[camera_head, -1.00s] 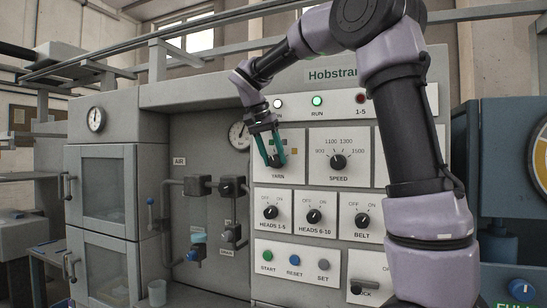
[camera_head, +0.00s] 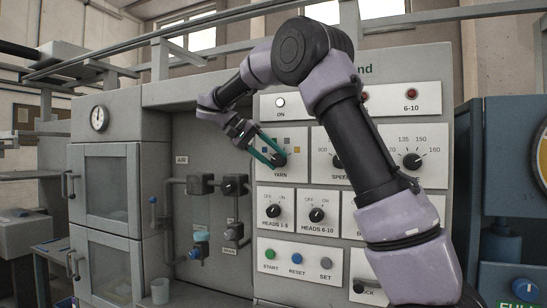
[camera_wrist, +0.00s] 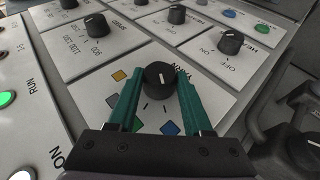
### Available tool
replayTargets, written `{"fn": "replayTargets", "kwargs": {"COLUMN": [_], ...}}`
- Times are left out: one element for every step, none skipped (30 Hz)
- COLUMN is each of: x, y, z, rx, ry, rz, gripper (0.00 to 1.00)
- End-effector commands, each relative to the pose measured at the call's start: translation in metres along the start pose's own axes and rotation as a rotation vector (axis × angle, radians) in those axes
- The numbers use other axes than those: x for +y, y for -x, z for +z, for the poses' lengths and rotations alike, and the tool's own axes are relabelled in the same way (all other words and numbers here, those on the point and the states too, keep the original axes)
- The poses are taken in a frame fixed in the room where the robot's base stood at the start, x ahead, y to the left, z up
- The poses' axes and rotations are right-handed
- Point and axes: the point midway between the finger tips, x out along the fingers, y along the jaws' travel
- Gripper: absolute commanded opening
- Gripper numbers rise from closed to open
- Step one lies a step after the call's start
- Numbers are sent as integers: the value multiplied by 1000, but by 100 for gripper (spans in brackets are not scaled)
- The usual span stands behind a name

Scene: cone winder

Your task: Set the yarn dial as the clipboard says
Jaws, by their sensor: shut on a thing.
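The yarn dial (camera_wrist: 160,80) is a round black knob with a white mark on top. It sits on a white panel (camera_wrist: 95,85) with coloured squares around it, including an orange one (camera_wrist: 119,75) and a blue one (camera_wrist: 170,128). My gripper (camera_wrist: 159,74) has its two green fingers shut on the knob, one on each side. In the head view my gripper (camera_head: 269,150) reaches the dial (camera_head: 280,160) from the upper left. Some squares are partly hidden by the fingers. The clipboard is not in view.
The speed dial (camera_wrist: 97,27) and the heads 1-5 switch (camera_wrist: 231,42) are close by. A green run lamp (camera_wrist: 7,97) is lit. Push buttons (camera_head: 296,258) are lower on the machine. Pipes and valves (camera_head: 200,184) stand left of the panel.

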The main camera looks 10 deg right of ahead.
Motion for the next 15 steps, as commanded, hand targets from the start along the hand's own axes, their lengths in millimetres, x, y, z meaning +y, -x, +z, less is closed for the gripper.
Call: {"fn": "replayTargets", "kwargs": {"x": [0, -1, -1, -1, -1, -1, -1, -1, -1, -1, -1, -1, -1, -1, -1], "y": [0, 0, 0, 0, 0, 0, 0, 0, 0, 0, 0, 0, 0, 0, 0], "z": [0, 0, 0, 0, 0, 0, 0, 0, 0, 0, 0, 0, 0, 0, 0], "rx": [3, 2, 3, 3, 3, 4, 4, 4, 4, 3, 3, 3, 3, 3, 3], "ry": [4, 6, 9, 11, 13, 14, 15, 15, 15, 15, 15, 15, 15, 15, 15], "rz": [12, 17, 23, 27, 30, 33, 35, 36, 37, 37, 37, 37, 37, 36, 36], "gripper": [0, 0, 0, 0, 0, 0, 0, 0, 0, 0, 0, 0, 0, 0, 0]}}
